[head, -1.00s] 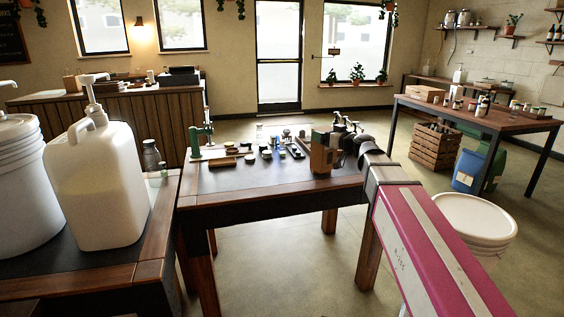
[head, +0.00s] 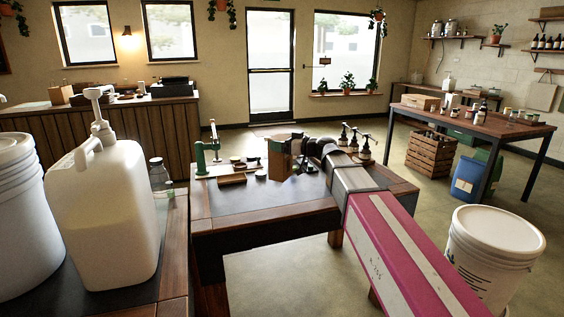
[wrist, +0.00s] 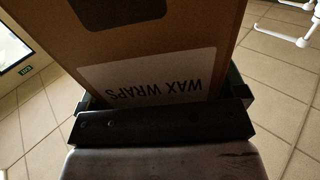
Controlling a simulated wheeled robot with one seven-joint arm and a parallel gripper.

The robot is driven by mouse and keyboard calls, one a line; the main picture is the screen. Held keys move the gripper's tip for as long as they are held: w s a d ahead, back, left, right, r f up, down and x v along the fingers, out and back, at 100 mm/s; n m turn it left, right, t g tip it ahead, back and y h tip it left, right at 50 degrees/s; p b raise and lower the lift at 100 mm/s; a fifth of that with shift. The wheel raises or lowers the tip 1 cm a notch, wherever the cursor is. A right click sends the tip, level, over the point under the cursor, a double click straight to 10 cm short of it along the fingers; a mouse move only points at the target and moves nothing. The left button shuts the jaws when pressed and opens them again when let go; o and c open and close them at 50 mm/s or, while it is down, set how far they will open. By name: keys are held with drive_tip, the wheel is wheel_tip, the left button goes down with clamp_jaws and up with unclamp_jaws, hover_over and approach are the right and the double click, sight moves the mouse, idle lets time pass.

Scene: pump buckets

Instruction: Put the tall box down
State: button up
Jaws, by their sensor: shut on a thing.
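The tall box (head: 281,162) is a brown cardboard box. It shows in the head view above or at the back part of the dark-topped wooden table; I cannot tell whether its base touches the top. In the wrist view the box (wrist: 140,77) fills the upper middle, with a white "WAX WRAPS" label reading upside down. My gripper (head: 298,148) is shut on the box, its black fingers (wrist: 165,103) on either side of it. The box's lower part is hidden in the wrist view.
The table (head: 260,212) has bare room at its front. A green press (head: 203,155) and small items stand at its back left, pump bottles (head: 354,142) at its back right. A white jug (head: 105,215) stands on the left bench. A white bucket (head: 490,250) is at right.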

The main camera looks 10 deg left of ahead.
drive_tip(key=w+a+f, duration=0.2)
drive_tip(key=w+f, duration=0.5)
drive_tip(key=f, duration=0.1)
drive_tip(key=shift+w+f, duration=0.2)
drive_tip(key=shift+f, duration=0.2)
drive_tip(key=o, duration=1)
drive_tip(key=shift+o, duration=0.2)
drive_tip(key=v, duration=1.2)
